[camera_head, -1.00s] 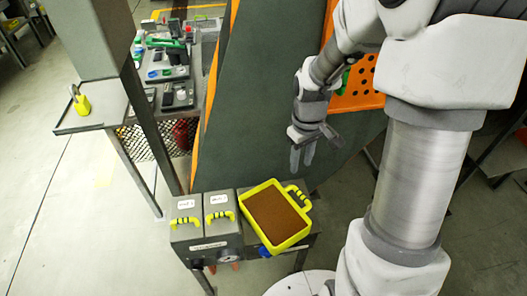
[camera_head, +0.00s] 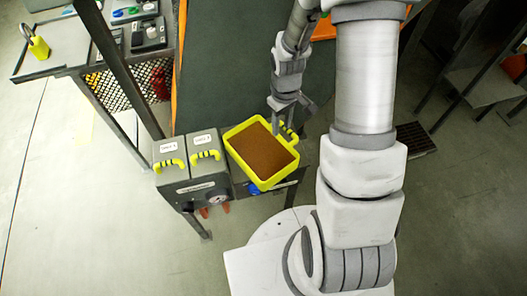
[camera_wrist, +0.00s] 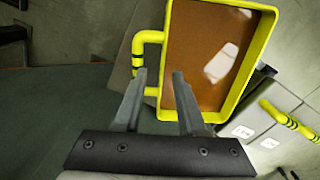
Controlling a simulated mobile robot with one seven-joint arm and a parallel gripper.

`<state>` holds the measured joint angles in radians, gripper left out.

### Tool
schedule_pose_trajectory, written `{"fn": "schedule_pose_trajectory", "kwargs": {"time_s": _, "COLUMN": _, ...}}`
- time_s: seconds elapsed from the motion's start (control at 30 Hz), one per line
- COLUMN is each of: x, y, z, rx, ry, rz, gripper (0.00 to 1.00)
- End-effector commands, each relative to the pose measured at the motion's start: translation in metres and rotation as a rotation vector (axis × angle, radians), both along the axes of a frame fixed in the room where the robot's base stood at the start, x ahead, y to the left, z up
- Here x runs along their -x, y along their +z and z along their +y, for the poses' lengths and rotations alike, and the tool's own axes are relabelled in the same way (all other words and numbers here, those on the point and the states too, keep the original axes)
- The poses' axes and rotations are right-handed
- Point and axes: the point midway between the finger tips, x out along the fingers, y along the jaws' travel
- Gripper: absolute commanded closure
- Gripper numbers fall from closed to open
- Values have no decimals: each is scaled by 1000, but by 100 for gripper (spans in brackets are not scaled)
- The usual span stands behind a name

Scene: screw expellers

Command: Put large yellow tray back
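The large yellow tray (camera_head: 240,165) rests on the grey stand at the right of two grey boxes. It has a yellow rim and a brown filling. In the wrist view the tray (camera_wrist: 228,118) is close ahead, with its handle (camera_wrist: 139,46) on the left side. My gripper (camera_head: 289,125) is above the tray's far right, by the handle. In the wrist view my gripper (camera_wrist: 159,74) is open. Its left finger overlaps the handle's near end, and its right finger overlaps the tray's rim and filling. I cannot tell whether either finger touches.
Two grey boxes (camera_head: 183,171) with yellow-black handles stand left of the tray. A tall green panel (camera_head: 225,60) rises behind. A side table with a yellow padlock (camera_head: 38,47) is at the upper left. Open floor lies at the left.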

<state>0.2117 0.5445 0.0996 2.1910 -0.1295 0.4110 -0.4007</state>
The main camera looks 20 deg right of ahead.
Motion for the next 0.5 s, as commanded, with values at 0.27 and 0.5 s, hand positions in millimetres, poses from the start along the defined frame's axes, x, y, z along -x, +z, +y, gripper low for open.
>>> {"fn": "schedule_pose_trajectory", "kwargs": {"time_s": 0.27, "x": -4, "y": -39, "z": 7, "rx": 0, "ry": 1, "rz": 2, "gripper": 60}}
{"fn": "schedule_pose_trajectory", "kwargs": {"time_s": 0.5, "x": -4, "y": -50, "z": 6, "rx": 1, "ry": 0, "rz": 0, "gripper": 60}}
